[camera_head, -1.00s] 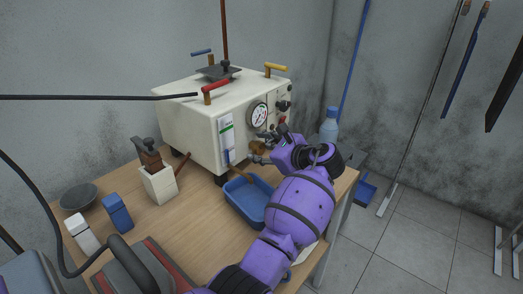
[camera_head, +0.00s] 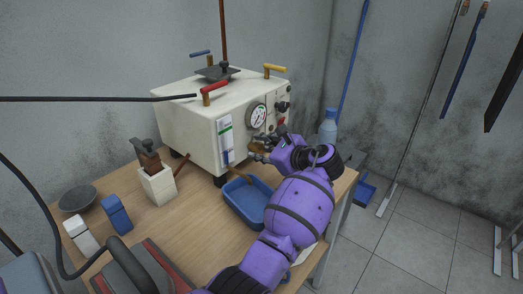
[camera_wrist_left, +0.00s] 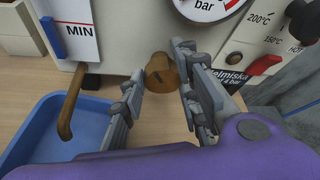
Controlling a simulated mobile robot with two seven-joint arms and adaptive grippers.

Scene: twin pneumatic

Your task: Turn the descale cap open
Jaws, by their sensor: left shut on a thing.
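The descale cap is a round brass-brown knob low on the front of the white boiler unit (camera_head: 185,129). The cap (camera_wrist_left: 162,70) shows between my left fingertips in the left wrist view, with a dark slot on its face. It is small and partly hidden in the head view (camera_head: 257,144). My left gripper (camera_head: 261,149) reaches it from the front right and is shut on it, one finger on each side. The gripper also shows in the left wrist view (camera_wrist_left: 159,67). My right gripper is not in view.
A blue tray (camera_head: 236,206) stands on the wooden table below the front, with a brown drain pipe (camera_wrist_left: 70,110) over it. A pressure gauge (camera_head: 257,115) and red lever (camera_wrist_left: 262,65) are above and beside the cap. A blue bottle (camera_head: 328,127) stands at the right.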

